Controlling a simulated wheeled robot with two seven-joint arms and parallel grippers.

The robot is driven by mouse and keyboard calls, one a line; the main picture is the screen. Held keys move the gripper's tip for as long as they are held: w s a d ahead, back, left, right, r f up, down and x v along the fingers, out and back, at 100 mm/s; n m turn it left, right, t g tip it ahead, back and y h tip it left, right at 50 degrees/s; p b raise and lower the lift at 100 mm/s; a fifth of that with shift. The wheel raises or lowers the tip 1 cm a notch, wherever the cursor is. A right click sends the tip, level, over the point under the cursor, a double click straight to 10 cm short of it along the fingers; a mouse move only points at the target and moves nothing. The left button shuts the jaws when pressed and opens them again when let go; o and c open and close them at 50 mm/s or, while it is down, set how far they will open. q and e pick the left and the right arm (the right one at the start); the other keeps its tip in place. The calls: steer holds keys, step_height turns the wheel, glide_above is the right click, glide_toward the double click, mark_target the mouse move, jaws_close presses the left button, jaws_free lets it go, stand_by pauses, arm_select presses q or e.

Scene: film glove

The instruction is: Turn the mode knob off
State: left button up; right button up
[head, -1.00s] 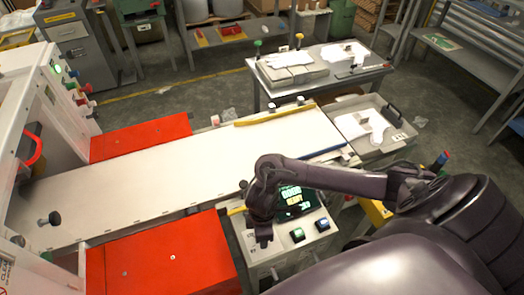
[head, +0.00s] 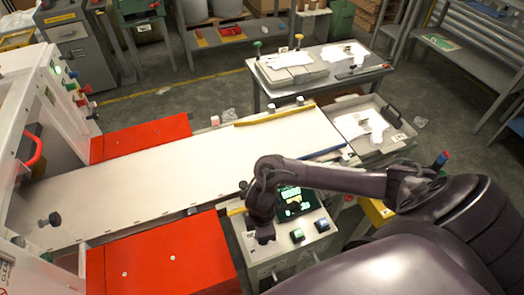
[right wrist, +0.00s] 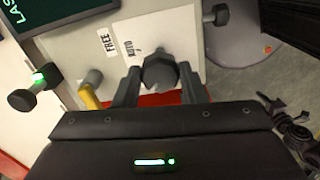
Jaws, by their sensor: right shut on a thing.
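The mode knob (right wrist: 159,73) is a dark grey, faceted knob on a light panel in the right wrist view. The labels FREE and AUTO are printed beside it. Any other label is hidden, and I cannot tell where the knob points. My right gripper (right wrist: 160,85) has one finger on each side of the knob and is shut on it. In the head view my right gripper (head: 264,237) is over the left part of the control box (head: 320,240) and hides the knob there. My left gripper is not in view.
A dark screen with green text (head: 294,203) and green-lit buttons (head: 297,235) are close beside my right gripper. A white bed (head: 170,185) between red covers (head: 140,135) lies behind. A tray (head: 395,142) with white pieces stands right.

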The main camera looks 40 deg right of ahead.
steer(key=n, duration=0.4)
steer(key=shift+w, duration=0.1)
steer(key=n+b, duration=0.1)
steer(key=n, duration=0.5)
steer(key=shift+r, duration=0.1)
steer(key=shift+n+b, duration=0.3)
steer(key=o, duration=1)
